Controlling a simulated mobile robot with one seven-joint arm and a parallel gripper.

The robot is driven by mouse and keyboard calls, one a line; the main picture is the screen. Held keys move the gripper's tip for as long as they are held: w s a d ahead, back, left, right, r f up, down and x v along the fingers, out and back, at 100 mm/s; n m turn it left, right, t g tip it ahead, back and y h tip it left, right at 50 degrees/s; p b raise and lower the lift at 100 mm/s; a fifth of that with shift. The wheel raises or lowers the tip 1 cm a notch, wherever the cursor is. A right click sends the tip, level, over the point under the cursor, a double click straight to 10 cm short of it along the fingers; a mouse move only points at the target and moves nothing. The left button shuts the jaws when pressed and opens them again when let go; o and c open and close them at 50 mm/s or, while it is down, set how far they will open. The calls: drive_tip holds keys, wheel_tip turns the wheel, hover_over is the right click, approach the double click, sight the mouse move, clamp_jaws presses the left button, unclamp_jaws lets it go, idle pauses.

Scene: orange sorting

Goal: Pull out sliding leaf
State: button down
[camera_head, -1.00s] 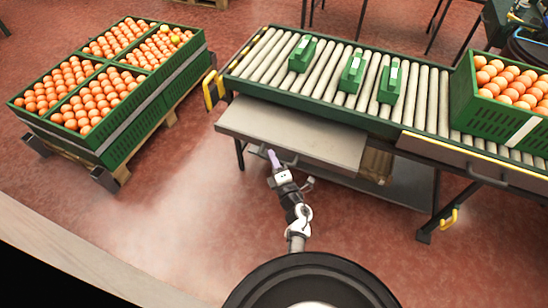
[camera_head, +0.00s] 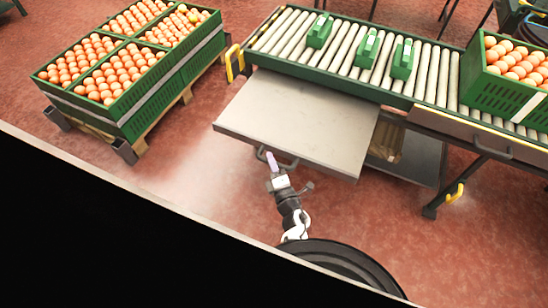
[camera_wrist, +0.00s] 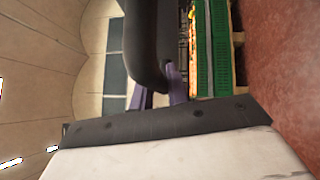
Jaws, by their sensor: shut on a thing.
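The sliding leaf (camera_head: 300,118) is a flat grey panel that sticks out from under the roller conveyor, toward me, in the head view. A dark bar handle (camera_head: 284,160) runs along its front edge. My gripper (camera_head: 270,158) is at that handle and is shut on it. In the wrist view a thick dark bar, the handle (camera_wrist: 148,45), passes between my purple fingers (camera_wrist: 165,98). The finger contact is partly hidden behind the bar.
The roller conveyor (camera_head: 440,75) carries several green holders (camera_head: 367,48) and a green crate of oranges (camera_head: 490,92) at right. Stacked green crates of oranges (camera_head: 150,105) stand on a pallet at left. A lower shelf (camera_head: 415,160) shows beneath. Red floor is clear around the leaf.

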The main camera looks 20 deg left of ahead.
drive_tip(key=shift+s+a, duration=0.1)
drive_tip(key=shift+s, duration=0.15)
drive_tip(key=c, duration=1.4)
unclamp_jaws()
drive_tip(key=shift+o, duration=0.2)
drive_tip(key=shift+s+d, duration=0.1)
drive_tip(key=shift+d, duration=0.1)
